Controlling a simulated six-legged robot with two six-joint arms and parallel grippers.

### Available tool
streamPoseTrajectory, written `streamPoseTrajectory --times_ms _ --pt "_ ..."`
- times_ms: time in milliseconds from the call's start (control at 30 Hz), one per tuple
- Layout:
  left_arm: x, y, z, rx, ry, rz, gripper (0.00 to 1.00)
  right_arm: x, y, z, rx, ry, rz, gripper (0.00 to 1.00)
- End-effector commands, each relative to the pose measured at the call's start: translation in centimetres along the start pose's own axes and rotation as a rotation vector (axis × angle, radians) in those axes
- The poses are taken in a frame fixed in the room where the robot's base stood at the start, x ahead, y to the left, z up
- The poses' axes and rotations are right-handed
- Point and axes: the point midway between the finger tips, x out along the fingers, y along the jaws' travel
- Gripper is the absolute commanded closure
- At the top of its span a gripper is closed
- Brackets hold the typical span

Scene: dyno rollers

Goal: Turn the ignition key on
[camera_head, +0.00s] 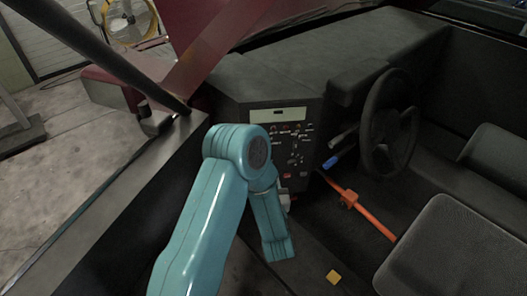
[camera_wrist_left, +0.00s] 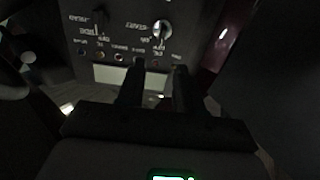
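A dark control panel (camera_head: 285,130) with a pale display (camera_head: 280,115) stands in front of my teal left arm. In the left wrist view the panel (camera_wrist_left: 125,45) appears upside down. A silver knob or key (camera_wrist_left: 161,30), possibly the ignition key, sits there, turned roughly upright. A darker switch (camera_wrist_left: 100,20) is to its left. My left gripper (camera_wrist_left: 158,75) has two dark fingers apart, with nothing seen between them. The fingers overlap the display area, apart from the silver knob in the picture. In the head view my arm mostly hides this gripper. My right gripper is not in view.
A steering wheel (camera_head: 388,122) and a blue-tipped lever (camera_head: 331,162) are right of the panel. An orange bar (camera_head: 365,215) crosses the floor before a dark seat (camera_head: 455,250). A small yellow piece (camera_head: 333,277) lies on the floor. A dark side wall (camera_head: 150,205) borders the left.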

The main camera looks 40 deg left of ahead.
Motion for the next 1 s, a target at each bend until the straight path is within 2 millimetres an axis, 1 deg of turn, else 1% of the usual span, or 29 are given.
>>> streamPoseTrajectory --times_ms 33,200,300,400,500,600,867,967,1000 --pt "1.4 -0.2 -0.3 -0.003 0.001 -0.007 0.64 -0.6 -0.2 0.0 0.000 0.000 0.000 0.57" --pt "5.4 -0.4 -0.3 -0.001 0.001 -0.007 0.64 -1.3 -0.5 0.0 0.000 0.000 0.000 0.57" --pt "7.4 -0.3 -0.1 -0.001 -0.001 -0.005 0.64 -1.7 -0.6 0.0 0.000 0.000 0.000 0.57" --pt "8.9 -0.2 -0.1 -0.001 -0.001 -0.003 0.64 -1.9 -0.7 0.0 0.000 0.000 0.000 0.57" --pt "9.9 -0.1 0.0 -0.001 -0.001 -0.001 0.64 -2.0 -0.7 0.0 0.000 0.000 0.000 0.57" --pt "10.4 0.0 0.1 -0.001 -0.003 0.001 0.64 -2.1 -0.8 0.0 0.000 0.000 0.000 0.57" --pt "10.5 0.1 0.1 -0.001 -0.003 0.003 0.64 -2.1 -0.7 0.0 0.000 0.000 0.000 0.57" --pt "10.5 0.1 0.1 -0.001 -0.003 0.003 0.94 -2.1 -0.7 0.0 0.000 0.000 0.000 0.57" --pt "10.4 0.1 0.1 -0.001 -0.003 0.003 1.00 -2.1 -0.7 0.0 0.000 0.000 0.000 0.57"
